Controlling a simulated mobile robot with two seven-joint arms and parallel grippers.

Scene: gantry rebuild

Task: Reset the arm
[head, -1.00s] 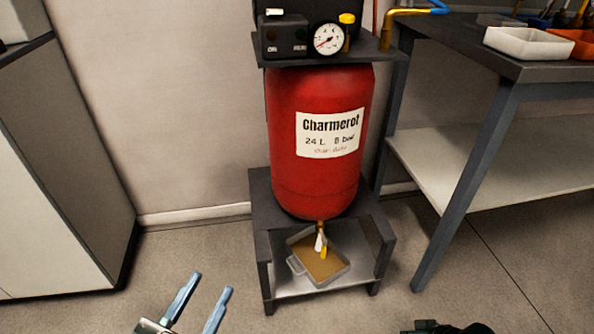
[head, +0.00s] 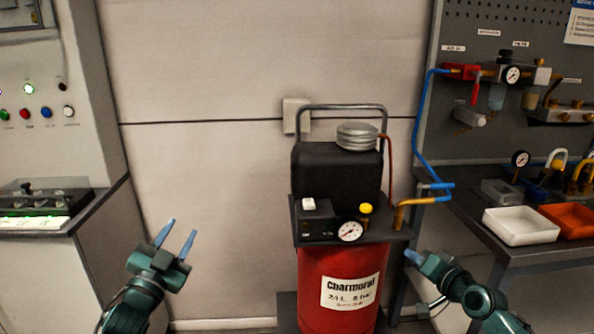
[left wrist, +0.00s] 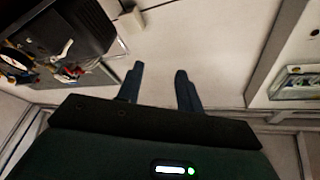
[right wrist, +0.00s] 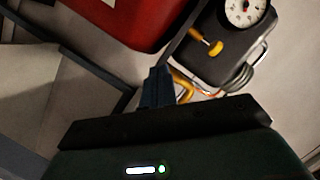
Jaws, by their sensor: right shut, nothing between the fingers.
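My left gripper (head: 176,236) is raised in front of the bare wall, left of the red compressor. Its two blue fingers stand apart with nothing between them, and they also show apart in the left wrist view (left wrist: 160,88). My right gripper (head: 410,256) is just right of the compressor's tank, near the bench leg. In the right wrist view its fingers (right wrist: 158,85) are together and hold nothing. The red compressor tank (head: 345,290) stands upright in the middle of the head view. Its lower part is out of the picture.
The compressor's black motor housing (head: 325,175), gauge (head: 350,231) and yellow knob (head: 366,208) sit above the tank. A blue hose (head: 421,125) runs to the pegboard. The bench at right holds a white tray (head: 520,227) and an orange tray (head: 570,222). A control cabinet (head: 50,80) stands left.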

